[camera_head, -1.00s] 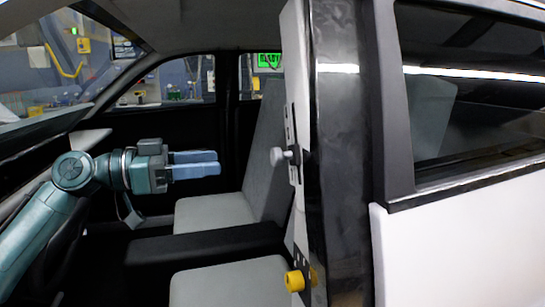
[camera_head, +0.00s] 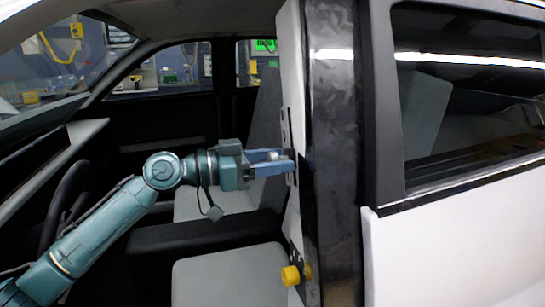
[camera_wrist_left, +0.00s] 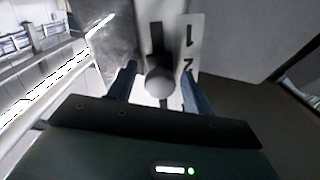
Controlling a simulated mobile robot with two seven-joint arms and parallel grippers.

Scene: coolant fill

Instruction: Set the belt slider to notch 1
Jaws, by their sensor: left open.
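The belt slider is a round grey knob (camera_wrist_left: 159,82) on a dark slot plate (camera_head: 284,128) on the inner face of the car's door pillar. A white strip (camera_wrist_left: 190,32) beside the slot shows a "1" and, nearer the gripper, a partly hidden "2". In the wrist view the knob appears roughly level with the "2"; its exact notch is unclear. My left gripper (camera_head: 287,161) is open at the pillar, with one blue finger on each side of the knob. Finger contact cannot be told. The knob is mostly hidden by the fingers in the head view. My right gripper is not visible.
Grey seats (camera_head: 225,276) lie behind and below my left arm. The steering wheel (camera_head: 68,195) is at the left. A white rear door (camera_head: 455,250) closes off the right.

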